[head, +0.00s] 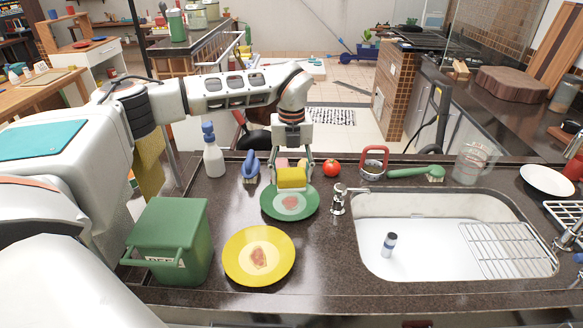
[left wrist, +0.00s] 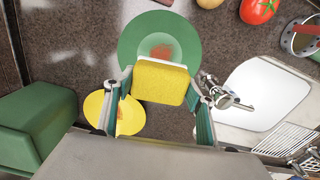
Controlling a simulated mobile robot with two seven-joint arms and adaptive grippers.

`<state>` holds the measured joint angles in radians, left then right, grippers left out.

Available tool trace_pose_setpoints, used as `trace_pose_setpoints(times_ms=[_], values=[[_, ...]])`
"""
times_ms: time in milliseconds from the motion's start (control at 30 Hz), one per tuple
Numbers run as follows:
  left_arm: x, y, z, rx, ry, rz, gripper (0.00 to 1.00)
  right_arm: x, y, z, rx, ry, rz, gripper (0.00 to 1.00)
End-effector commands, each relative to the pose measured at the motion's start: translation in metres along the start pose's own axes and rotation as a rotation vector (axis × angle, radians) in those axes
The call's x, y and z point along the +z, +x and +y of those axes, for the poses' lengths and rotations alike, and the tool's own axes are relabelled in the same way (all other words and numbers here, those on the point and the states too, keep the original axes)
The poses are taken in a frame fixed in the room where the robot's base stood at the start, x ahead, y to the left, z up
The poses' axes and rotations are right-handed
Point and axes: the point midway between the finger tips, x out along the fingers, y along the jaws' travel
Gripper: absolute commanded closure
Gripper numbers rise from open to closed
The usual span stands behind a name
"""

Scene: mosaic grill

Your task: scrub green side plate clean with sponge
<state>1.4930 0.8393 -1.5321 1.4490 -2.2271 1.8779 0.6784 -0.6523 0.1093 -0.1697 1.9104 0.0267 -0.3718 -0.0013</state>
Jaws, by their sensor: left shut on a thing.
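My left gripper (head: 292,170) is shut on a yellow sponge (head: 292,178). It holds the sponge over the back part of the green side plate (head: 275,208), and I cannot tell whether the two touch. The plate lies on the dark counter and has a reddish-brown stain (head: 291,202) in its middle. In the left wrist view, the sponge (left wrist: 160,82) sits between the two fingers and covers part of the green plate (left wrist: 135,38). The stain (left wrist: 161,52) shows just beyond the sponge's edge. My right gripper is in neither view.
A yellow plate (head: 278,272) with a brown stain lies in front. A green bin (head: 185,222) stands left, a spray bottle (head: 213,160) and blue brush (head: 251,165) behind. A tomato (head: 331,168) lies behind right. A tap (head: 338,200) and sink (head: 420,245) are right.

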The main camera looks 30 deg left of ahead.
Motion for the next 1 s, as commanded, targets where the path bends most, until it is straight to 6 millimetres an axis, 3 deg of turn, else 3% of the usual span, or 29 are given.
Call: trace_pose_setpoints(times_ms=[500, 1000], values=[[-0.001, 0.047, 0.0, 0.001, -0.002, 0.002, 0.62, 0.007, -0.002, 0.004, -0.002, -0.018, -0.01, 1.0], [-0.001, 0.056, 0.0, 0.0, -0.003, 0.0, 0.62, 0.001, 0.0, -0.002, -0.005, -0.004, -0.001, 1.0]])
